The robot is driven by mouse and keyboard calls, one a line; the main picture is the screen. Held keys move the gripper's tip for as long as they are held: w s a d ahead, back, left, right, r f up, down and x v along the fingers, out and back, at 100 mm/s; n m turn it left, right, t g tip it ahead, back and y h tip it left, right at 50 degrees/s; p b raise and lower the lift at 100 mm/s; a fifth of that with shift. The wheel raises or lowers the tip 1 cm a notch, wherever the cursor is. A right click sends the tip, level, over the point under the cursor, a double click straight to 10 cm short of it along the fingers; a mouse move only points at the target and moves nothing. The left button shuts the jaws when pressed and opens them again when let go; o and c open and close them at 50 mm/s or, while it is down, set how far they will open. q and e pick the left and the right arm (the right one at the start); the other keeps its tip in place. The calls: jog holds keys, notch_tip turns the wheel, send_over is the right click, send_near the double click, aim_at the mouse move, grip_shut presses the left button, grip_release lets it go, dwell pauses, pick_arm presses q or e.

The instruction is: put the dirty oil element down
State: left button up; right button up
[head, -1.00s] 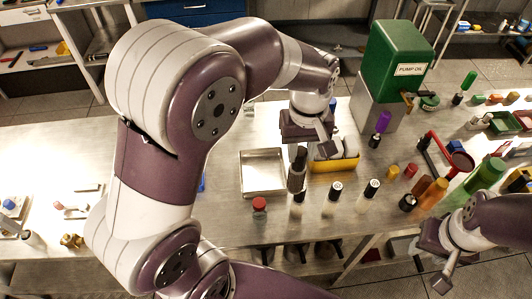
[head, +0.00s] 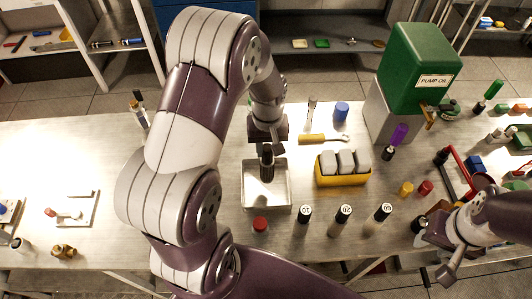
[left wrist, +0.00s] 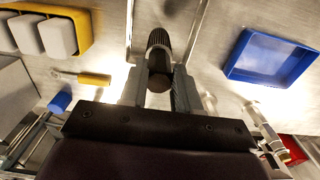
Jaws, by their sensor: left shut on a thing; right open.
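The dirty oil element (head: 267,170) is a dark ribbed cylinder, held upright. My left gripper (head: 267,152) is shut on it, over the back part of a shallow metal tray (head: 289,190). I cannot tell whether its lower end touches the tray floor. In the left wrist view the element (left wrist: 158,48) sits between the two fingertips (left wrist: 157,88), with the tray's side walls on either side. My right gripper (head: 446,252) is open and empty at the front right edge of the bench.
A yellow holder (head: 343,180) with grey blocks stands right of the tray. A red-capped item (head: 260,224) and numbered bottles (head: 344,214) stand in front. A yellow-handled tool (head: 318,139) lies behind. A blue tray (left wrist: 268,58) shows in the left wrist view. The green pump oil box (head: 415,70) stands at back right.

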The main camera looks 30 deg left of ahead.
aim_at(266, 164)
pick_arm(q)
jog(key=shift+s+a+f, duration=0.2)
jog(key=shift+f, duration=0.1)
jog(key=f, duration=0.1)
jog(key=f+p, duration=0.1)
jog(key=shift+s+d+f, duration=0.15)
jog(key=shift+s+f, duration=0.15)
jog(key=shift+f, duration=0.05)
jog(key=shift+w+f, duration=0.15)
jog(key=shift+f, duration=0.15)
jog(key=shift+w+f, duration=0.2)
jog(key=shift+s+f, duration=0.1)
jog(key=shift+f, duration=0.05)
jog(key=o, duration=1)
jog(key=shift+s, duration=0.1)
pick_arm(e)
jog(key=shift+s+d+r, duration=0.2)
jog(key=shift+s+r, duration=0.15)
jog(key=shift+r, duration=0.3)
